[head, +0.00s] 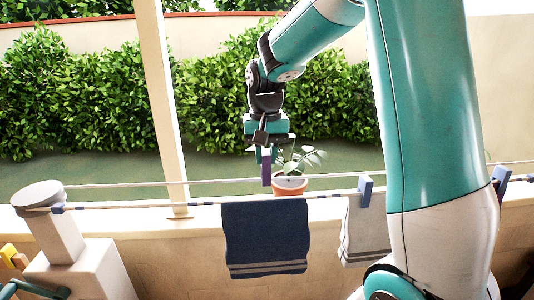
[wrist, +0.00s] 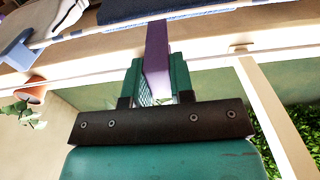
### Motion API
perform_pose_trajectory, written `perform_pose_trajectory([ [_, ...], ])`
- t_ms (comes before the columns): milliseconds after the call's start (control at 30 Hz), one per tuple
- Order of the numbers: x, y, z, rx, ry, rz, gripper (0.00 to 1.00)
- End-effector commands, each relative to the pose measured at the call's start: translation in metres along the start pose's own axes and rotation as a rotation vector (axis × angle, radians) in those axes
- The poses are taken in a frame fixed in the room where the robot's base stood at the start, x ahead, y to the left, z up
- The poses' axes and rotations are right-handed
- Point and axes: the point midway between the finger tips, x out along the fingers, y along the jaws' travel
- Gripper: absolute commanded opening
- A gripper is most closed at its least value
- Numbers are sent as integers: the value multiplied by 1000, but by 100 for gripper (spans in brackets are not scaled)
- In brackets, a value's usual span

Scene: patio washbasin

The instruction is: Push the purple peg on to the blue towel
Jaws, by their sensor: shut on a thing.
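My gripper (head: 265,156) points down near the clothes lines, in the middle of the head view. It is shut on the purple peg (head: 266,173), which hangs upright below the fingers. The wrist view shows the peg (wrist: 157,48) between the green fingers, its free end toward the towel's edge. The dark blue towel (head: 265,238), with grey stripes at its lower end, hangs over the nearer line. The peg appears above the towel's top edge in the head view. I cannot tell whether it touches the line or towel.
A blue peg (head: 365,190) holds a pale towel (head: 364,232) on the line at the right. A potted plant (head: 290,183) stands behind the lines. A pale post (head: 163,110) rises left of my gripper. Yellow and brown pieces (head: 11,254) lie at the far left.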

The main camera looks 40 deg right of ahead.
Motion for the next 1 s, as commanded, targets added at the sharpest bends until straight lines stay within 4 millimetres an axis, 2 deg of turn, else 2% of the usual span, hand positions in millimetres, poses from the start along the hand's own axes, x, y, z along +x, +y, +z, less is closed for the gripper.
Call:
perform_pose_trajectory([
  [33, 10, 0, 0, 0, 0, 0, 0],
  [600, 64, 2, 0, 2, -1, 1, 0],
  [800, 79, 1, 0, 2, -1, 0, 0],
  [1000, 85, 1, 0, 2, -1, 1, 0],
])
